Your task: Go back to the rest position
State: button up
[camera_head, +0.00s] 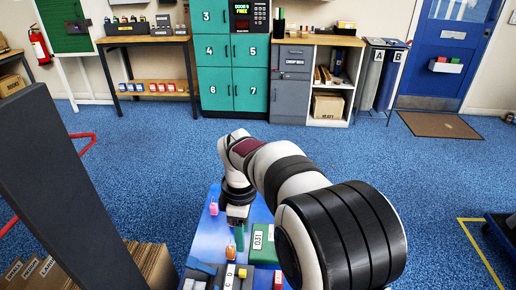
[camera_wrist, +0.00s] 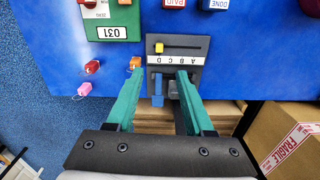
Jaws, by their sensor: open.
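My gripper (camera_wrist: 160,76) is open, with its two teal fingers apart and nothing seen between the tips except the panel below. In the head view my gripper (camera_head: 239,236) hangs over the blue work surface (camera_head: 207,239), low in the picture. In the wrist view the fingertips overlap the lower part of a grey panel (camera_wrist: 198,68) lettered A B C D, with a yellow slider (camera_wrist: 180,46) and a blue tab (camera_wrist: 157,98). I cannot tell whether the fingers touch it.
A green box marked 031 (camera_wrist: 110,20) lies beside the panel. Small orange (camera_wrist: 135,63), red (camera_wrist: 92,67) and pink (camera_wrist: 84,89) pieces lie nearby. A carton marked FRAGILE (camera_wrist: 290,135) stands beyond the surface's edge. Floor towards the teal lockers (camera_head: 232,75) is clear.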

jog(key=s+d+r+m, duration=0.5)
jog(key=s+d+m, duration=0.3)
jog(key=s+m, duration=0.1)
jog(key=s+d+m+y, duration=0.1)
jog(key=s+d+m, duration=0.1)
jog(key=s+m, duration=0.5)
jog(key=s+d+f+m, duration=0.1)
jog(key=s+d+m, duration=0.2)
jog(key=s+m, duration=0.3)
jog(key=s, duration=0.4)
jog(key=shift+d+f+m+y, duration=0.3)
jog(key=shift+d+m+y, duration=0.05)
jog(key=shift+m+y, duration=0.05)
